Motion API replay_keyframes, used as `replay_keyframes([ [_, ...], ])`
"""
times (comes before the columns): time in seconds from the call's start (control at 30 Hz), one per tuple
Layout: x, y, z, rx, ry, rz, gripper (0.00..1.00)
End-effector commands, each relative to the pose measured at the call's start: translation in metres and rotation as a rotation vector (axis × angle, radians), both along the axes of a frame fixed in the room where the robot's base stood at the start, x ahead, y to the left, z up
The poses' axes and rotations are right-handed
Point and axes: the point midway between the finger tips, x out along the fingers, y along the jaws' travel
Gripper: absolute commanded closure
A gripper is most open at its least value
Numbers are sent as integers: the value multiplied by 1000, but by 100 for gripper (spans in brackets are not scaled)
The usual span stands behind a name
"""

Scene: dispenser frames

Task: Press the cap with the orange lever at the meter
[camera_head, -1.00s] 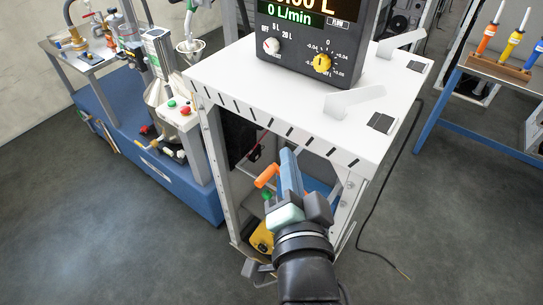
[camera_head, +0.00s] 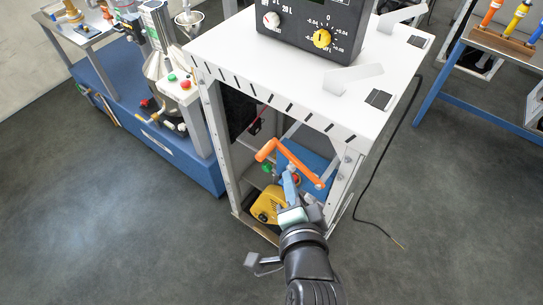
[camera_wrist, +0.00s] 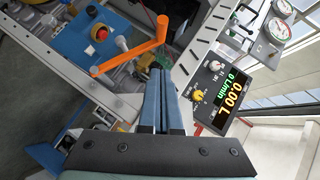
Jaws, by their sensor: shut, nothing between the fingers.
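The bent orange lever (camera_head: 291,156) is inside the open frame under the white table, above a blue box (camera_head: 318,165). It also shows in the wrist view (camera_wrist: 135,55), across the upper middle. The meter (camera_head: 312,30) is a black box with a white knob and a yellow knob on the table top; its display shows in the wrist view (camera_wrist: 228,95). My gripper (camera_head: 289,177) has its blue fingers together and empty, just below the lever in the head view. I cannot tell whether it touches the lever. I cannot clearly pick out the cap.
The table's front edge (camera_head: 268,98) and the frame's left post (camera_head: 219,145) border the opening. A yellow unit (camera_head: 266,204) sits low inside. A red button (camera_wrist: 99,33) tops the blue box. Dark floor is clear in front; a black cable lies right.

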Motion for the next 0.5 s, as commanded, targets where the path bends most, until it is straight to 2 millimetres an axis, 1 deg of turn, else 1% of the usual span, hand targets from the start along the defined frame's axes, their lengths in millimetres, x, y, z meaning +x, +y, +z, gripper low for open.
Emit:
replay_keyframes([
  [0.03, 9, 1, -1, 1, 0, 2, 100],
  [0.1, 21, 3, -5, 0, -1, 2, 100],
  [0.4, 67, 6, -23, 0, -1, 2, 100],
  [0.5, 74, 19, -31, -1, 3, 3, 100],
])
